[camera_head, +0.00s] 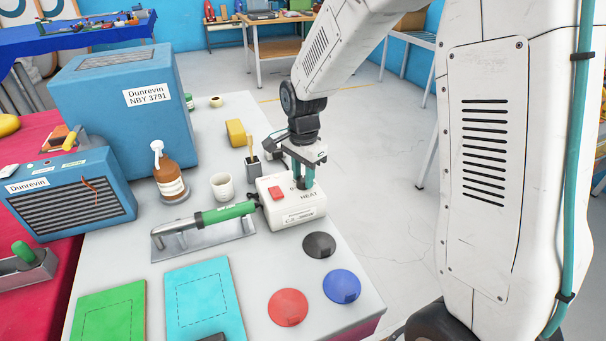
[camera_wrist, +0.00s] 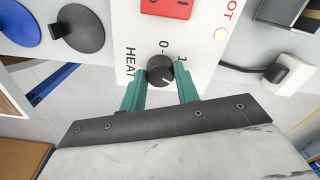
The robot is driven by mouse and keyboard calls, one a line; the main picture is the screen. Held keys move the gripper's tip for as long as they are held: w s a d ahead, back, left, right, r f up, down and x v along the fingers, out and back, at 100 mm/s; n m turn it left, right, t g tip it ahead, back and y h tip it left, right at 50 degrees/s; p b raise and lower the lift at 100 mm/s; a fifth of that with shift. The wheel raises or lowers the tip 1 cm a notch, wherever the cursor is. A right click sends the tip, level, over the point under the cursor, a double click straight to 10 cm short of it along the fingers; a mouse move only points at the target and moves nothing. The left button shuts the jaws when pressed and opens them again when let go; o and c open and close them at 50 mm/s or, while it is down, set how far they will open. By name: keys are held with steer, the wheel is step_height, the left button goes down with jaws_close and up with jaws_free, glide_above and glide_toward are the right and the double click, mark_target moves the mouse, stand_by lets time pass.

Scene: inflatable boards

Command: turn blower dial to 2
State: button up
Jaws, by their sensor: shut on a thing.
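The white blower box (camera_head: 300,216) marked HEAT stands on the grey table, with a red switch (camera_head: 277,193) on top; the switch also shows in the wrist view (camera_wrist: 166,8). The black round dial (camera_wrist: 160,69) sits on its face beside the marks 0 and 1. The dial's pale pointer line is small and its exact setting is hard to tell; a 2 is not visible. My gripper (camera_head: 303,183) points down over the box. In the wrist view its two teal fingers (camera_wrist: 160,88) are shut on the dial from both sides. The green-handled blower (camera_head: 228,213) lies on a metal stand left of the box.
A white cup (camera_head: 222,187), a brown pump bottle (camera_head: 169,178), a brush holder (camera_head: 253,166) and a yellow block (camera_head: 235,133) stand behind. Black (camera_head: 319,245), blue (camera_head: 342,287) and red (camera_head: 288,308) discs lie in front. A cable (camera_wrist: 240,68) leaves the box.

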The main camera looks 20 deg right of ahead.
steer(key=shift+w+r+m, duration=0.1)
steer(key=shift+m, duration=0.5)
steer(key=o, duration=1)
steer(key=shift+d, duration=0.1)
step_height(320, 180, up, 8)
steer(key=shift+f, duration=0.1)
